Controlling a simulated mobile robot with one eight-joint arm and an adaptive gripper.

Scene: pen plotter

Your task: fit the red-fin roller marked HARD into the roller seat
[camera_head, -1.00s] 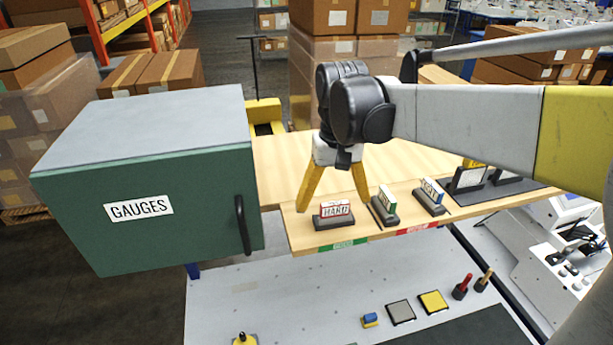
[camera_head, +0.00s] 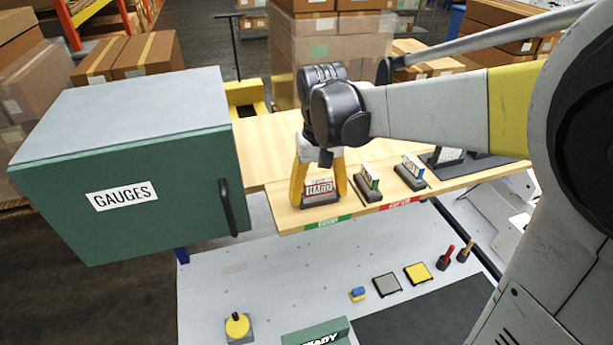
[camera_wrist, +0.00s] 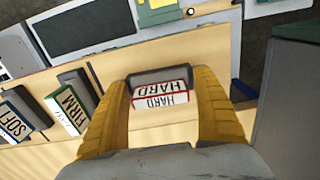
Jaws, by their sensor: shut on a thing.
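The HARD roller (camera_head: 320,188) is a white-labelled block with red edges at the left end of the wooden shelf. It sits at its dark stand and also shows in the wrist view (camera_wrist: 160,97). My gripper (camera_head: 321,194) has its yellow fingers on either side of the roller, shut on it. In the wrist view the fingers (camera_wrist: 161,105) flank the block's ends. I cannot make out the roller seat in these views.
The FIRM block (camera_head: 369,177) and SOFT block (camera_head: 411,169) stand to the right on the shelf (camera_head: 385,196). The green GAUGES cabinet (camera_head: 130,200) is close on the left. Below, a grey worktop (camera_head: 245,280) holds small blocks and a yellow knob (camera_head: 237,325).

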